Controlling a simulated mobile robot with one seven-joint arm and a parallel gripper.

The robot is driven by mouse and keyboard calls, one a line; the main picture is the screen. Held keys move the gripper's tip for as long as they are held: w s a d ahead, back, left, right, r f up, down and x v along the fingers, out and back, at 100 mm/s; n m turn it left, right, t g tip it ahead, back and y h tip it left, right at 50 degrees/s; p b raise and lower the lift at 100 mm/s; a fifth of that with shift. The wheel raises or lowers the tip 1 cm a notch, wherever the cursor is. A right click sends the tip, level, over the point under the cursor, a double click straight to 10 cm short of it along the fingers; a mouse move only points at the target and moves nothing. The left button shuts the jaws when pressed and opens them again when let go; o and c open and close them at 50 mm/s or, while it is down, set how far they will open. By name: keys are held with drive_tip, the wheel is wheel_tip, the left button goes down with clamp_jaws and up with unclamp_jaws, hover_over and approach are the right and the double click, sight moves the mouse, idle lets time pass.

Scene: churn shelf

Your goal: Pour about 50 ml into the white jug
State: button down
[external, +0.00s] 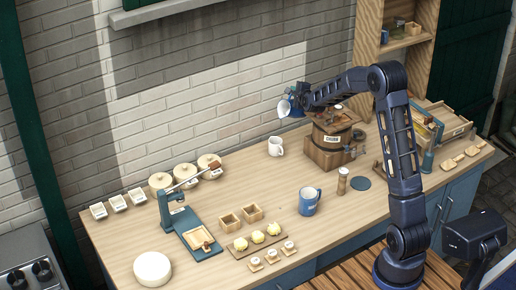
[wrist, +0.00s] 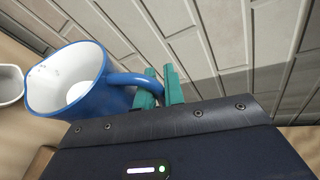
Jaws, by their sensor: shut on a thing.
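My gripper (external: 302,95) is shut on the handle of a blue jug (external: 290,107), which it holds in the air. In the wrist view the teal fingers (wrist: 160,88) close on the handle of this blue jug (wrist: 120,98). The jug is tilted, with its white inside and open mouth facing left; a bright white patch shows inside, perhaps liquid. No stream is visible. The white jug (external: 276,146) stands upright on the counter, below and slightly left of the held jug. A white rim, likely the white jug (wrist: 10,84), shows cut off at the wrist view's left edge.
A wooden churn (external: 328,150) stands right of the white jug. A second blue mug (external: 308,203) and a small wood-coloured jar (external: 342,182) stand nearer the front. Lidded crocks (external: 185,175) and a blue press (external: 172,210) are at left. The brick wall is close behind.

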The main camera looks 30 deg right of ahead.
sight(289, 99)
drive_tip(key=shift+a+f+n+p, duration=0.1)
drive_tip(key=shift+a+n+p, duration=0.35)
drive_tip(key=shift+p, duration=0.1)
idle(0.4)
drive_tip(key=shift+s+a+f+n+h+p, duration=0.15)
drive_tip(key=shift+a+f+n+h+p, duration=0.35)
drive_tip(key=shift+a+f, duration=0.55)
drive_tip(key=shift+d+f+t, duration=0.1)
drive_tip(key=shift+f+t, duration=0.2)
drive_tip(key=shift+d+f+p, duration=0.15)
drive_tip(key=shift+d+p, duration=0.25)
drive_tip(key=shift+p, duration=0.2)
drive_tip(key=shift+a+f+n+p, duration=0.15)
drive_tip(key=shift+f+n+p, duration=0.1)
drive_tip(key=shift+f+p, duration=0.3)
drive_tip(key=shift+a+f, duration=0.3)
drive_tip(key=shift+f, duration=0.15)
idle(0.4)
drive_tip(key=shift+s+f, duration=0.1)
